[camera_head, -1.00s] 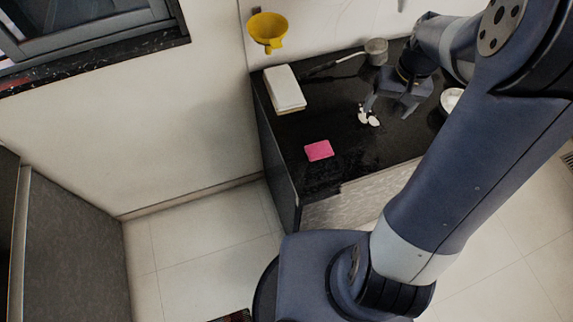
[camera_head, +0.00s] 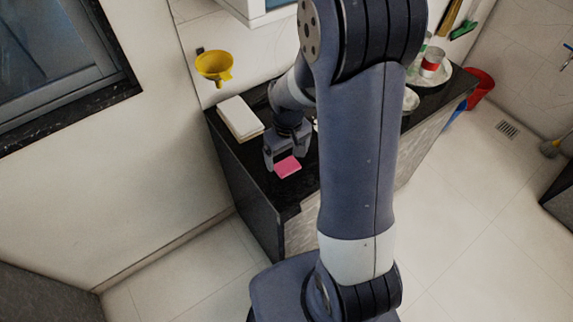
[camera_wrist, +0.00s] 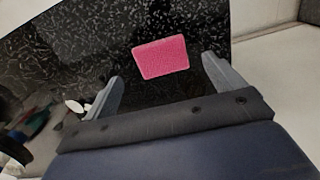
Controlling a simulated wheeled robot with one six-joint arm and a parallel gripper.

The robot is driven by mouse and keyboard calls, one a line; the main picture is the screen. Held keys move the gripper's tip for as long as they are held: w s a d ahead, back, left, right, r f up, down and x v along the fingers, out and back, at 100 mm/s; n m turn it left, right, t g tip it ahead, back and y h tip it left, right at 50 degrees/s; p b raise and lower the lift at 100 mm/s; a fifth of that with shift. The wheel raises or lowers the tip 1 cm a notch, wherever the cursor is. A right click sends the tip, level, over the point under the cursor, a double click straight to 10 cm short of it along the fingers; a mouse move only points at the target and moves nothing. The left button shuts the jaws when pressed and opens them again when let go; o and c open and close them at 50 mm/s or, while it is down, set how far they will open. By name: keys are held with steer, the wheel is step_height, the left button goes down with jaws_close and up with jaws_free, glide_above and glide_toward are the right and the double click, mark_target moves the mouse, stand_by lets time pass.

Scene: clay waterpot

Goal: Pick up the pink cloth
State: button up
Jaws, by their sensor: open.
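The pink cloth (camera_head: 287,167) is a small flat rectangle lying on the black countertop (camera_head: 250,160), close to its front left corner. My gripper (camera_head: 286,162) is open and sits just above and behind the cloth, pointing down. In the wrist view the cloth (camera_wrist: 161,57) lies ahead of the open fingers, roughly centred between their lines. My gripper (camera_wrist: 160,80) is empty there, with a finger on either side. I cannot tell the exact height of the fingertips above the counter.
A white block-like item (camera_head: 240,118) lies on the counter left of my gripper. A yellow funnel-shaped item (camera_head: 214,67) hangs on the wall above. A dish (camera_head: 410,100) and a red-and-white can (camera_head: 432,62) stand further right. My arm hides the counter's middle.

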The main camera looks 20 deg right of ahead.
mark_target(287, 164)
steer(key=shift+a+f, duration=0.1)
steer(key=shift+f, duration=1.5)
steer(key=shift+c, duration=0.6)
steer(key=c, duration=0.9)
